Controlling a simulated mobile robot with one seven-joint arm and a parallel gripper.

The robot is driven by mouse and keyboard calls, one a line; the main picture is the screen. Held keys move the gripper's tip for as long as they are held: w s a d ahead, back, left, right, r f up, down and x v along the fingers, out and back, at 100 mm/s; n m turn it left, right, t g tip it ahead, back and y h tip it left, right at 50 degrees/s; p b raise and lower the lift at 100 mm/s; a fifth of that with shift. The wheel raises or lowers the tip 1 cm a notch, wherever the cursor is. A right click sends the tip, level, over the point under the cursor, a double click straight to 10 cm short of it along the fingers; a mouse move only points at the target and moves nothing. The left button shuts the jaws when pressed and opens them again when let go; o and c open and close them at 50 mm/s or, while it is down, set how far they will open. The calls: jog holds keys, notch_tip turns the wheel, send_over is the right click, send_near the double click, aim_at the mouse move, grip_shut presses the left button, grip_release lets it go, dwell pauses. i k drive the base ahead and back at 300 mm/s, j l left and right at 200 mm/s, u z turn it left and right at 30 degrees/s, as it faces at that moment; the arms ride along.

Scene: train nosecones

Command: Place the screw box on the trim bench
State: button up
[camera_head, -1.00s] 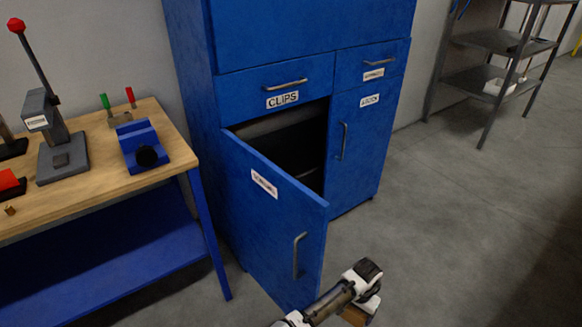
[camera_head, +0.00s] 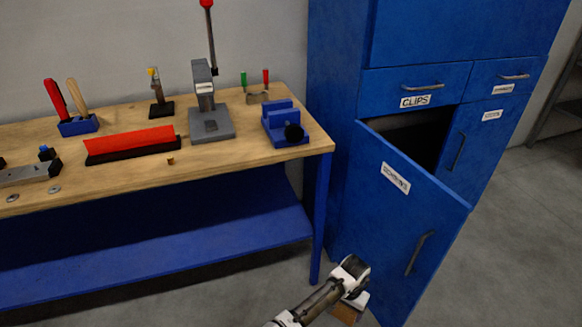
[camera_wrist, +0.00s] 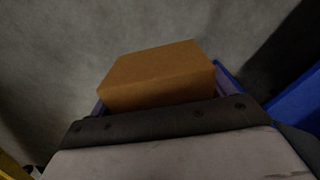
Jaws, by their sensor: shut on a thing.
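The screw box, a plain brown box (camera_wrist: 160,75), sits at my gripper's fingers in the wrist view, with its lower part hidden behind the gripper body. In the head view a small brown part of the box (camera_head: 346,313) shows below my gripper (camera_head: 357,296) at the bottom edge. My gripper is shut on it. The trim bench (camera_head: 240,157), with a wooden top and blue legs, stands at the left, above and beyond my gripper in the picture. My gripper is apart from the bench, in front of its right leg.
The blue cabinet's lower left door (camera_head: 405,225) stands open just right of my gripper. On the bench are a blue vise (camera_head: 284,125), a lever press (camera_head: 210,110), a red-and-black strip (camera_head: 132,144) and a tool holder (camera_head: 78,126). The bench top's front right part is clear.

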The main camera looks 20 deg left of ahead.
aim_at(29, 152)
jog(key=k+j+u, duration=0.15)
jog(key=j+u, duration=0.2)
jog(key=k+j+u, duration=0.1)
jog(key=j+u, duration=0.5)
jog(key=j, duration=0.25)
jog(key=j+u, duration=0.25)
jog(key=j, duration=0.35)
jog(key=k, duration=0.05)
